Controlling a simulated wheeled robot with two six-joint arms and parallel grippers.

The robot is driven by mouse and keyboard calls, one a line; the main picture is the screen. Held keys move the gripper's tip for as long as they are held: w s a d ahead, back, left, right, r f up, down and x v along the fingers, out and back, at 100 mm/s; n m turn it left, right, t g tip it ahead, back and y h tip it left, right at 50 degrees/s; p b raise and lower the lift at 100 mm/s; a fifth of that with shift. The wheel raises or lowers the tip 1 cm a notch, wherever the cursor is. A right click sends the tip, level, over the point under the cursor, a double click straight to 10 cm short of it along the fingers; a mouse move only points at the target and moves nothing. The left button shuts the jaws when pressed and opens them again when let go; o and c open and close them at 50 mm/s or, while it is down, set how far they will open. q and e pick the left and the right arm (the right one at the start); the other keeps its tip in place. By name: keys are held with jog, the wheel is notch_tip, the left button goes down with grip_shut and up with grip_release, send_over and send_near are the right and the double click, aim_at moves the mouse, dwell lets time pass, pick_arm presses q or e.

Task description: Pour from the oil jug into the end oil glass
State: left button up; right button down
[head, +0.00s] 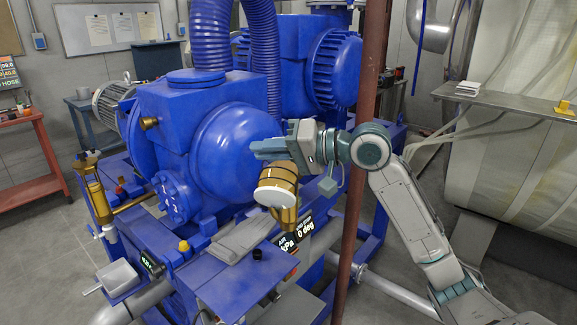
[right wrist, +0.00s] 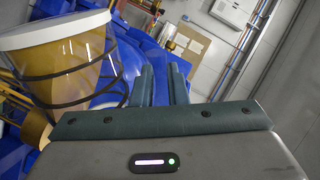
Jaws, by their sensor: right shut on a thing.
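The oil jug (head: 277,186) is an amber vessel with dark bands and a white end face. It hangs tilted below my right gripper (head: 268,148), over the front of the blue machine. In the right wrist view the jug (right wrist: 70,62) fills the upper left, beside the fingers (right wrist: 163,84). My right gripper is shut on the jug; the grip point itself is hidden. An amber and brass upright fitting (head: 97,198) at the machine's left end looks like the end oil glass, well left of the jug. My left gripper is not in view.
A blue shelf (head: 222,284) below the jug carries a grey cloth (head: 240,238) and a small black cap (head: 258,254). A brown-red post (head: 360,165) stands just right of the jug, by my right arm.

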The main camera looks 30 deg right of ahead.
aim_at(266, 178)
jog(key=shift+w+d+r+m, duration=0.25)
jog(key=shift+r+m, duration=0.15)
jog(key=shift+r, duration=0.1)
dwell(2.4)
jog(key=f+n, duration=0.1)
jog(key=s+a+f+n, duration=0.1)
jog(key=f, duration=0.1)
jog(key=shift+s+a+f+n, duration=0.2)
jog(key=shift+s+f+n, duration=0.1)
jog(key=shift+n, duration=0.1)
jog(key=shift+r+t, duration=0.1)
jog(key=shift+t, duration=0.2)
jog(key=shift+f+n, duration=0.3)
jog(key=s+a+f+n+t, duration=0.1)
jog(key=s+a+f+n, duration=0.3)
jog(key=f+n, duration=0.4)
jog(key=shift+s+f+t, duration=0.4)
jog(key=shift+f, duration=0.45)
jog(key=shift+a, duration=0.1)
